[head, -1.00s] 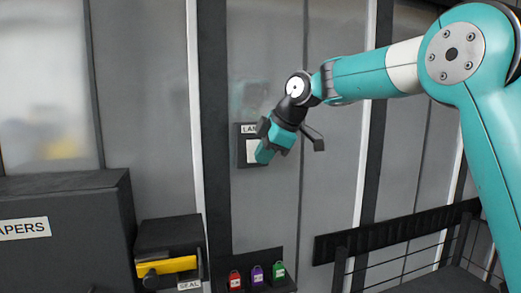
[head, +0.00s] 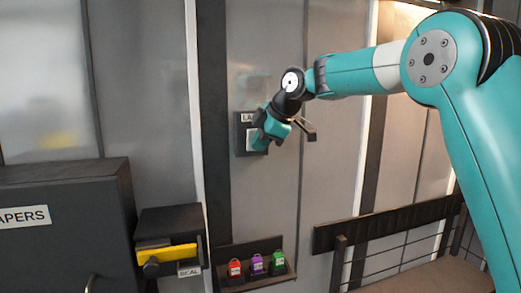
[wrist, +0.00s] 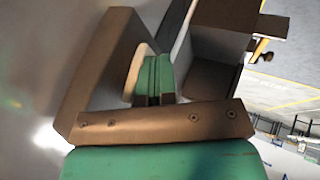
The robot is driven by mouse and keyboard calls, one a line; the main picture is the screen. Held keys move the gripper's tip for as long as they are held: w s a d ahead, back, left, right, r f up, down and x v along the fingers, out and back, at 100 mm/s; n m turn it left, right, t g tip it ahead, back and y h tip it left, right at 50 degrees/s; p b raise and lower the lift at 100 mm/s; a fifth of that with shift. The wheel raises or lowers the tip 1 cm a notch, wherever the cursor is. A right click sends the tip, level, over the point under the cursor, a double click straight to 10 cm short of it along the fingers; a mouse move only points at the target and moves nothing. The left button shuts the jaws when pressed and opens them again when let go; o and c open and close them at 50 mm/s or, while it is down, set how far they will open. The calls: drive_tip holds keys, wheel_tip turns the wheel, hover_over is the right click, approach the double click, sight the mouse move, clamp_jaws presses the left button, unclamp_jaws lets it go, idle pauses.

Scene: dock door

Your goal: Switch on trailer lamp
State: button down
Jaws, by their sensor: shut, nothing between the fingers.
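The lamp switch panel (head: 240,121) is a dark plate on the grey wall with a white label, partly covered, reading "LA", and a pale rocker below it. My gripper (head: 257,143) is shut and empty, with its teal fingertips over the lower right of the rocker. They look to be at or touching its face; exact contact is hard to tell. In the wrist view the teal fingertips (wrist: 153,76) meet a pale patch on a brown-lit plate, which appears to be the switch. Warm light shows on the wall and floor at right in the head view.
Below the panel a small shelf (head: 256,281) holds red, purple and green padlocks. A dark box with a yellow piece (head: 167,254) and a "SEAL" label stands left of it. A larger "PAPERS" box (head: 70,215) is farther left. A dark rail (head: 385,224) runs at lower right.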

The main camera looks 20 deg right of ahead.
drive_tip(key=shift+r, duration=0.3)
drive_tip(key=shift+r+p, duration=0.7)
drive_tip(key=shift+r, duration=0.1)
drive_tip(key=s+a+f+b+v, duration=0.1)
drive_tip(key=s+v, duration=0.1)
drive_tip(key=v, duration=1)
drive_tip(key=shift+s+b, duration=0.25)
drive_tip(key=shift+b, duration=0.15)
drive_tip(key=shift+d, duration=0.1)
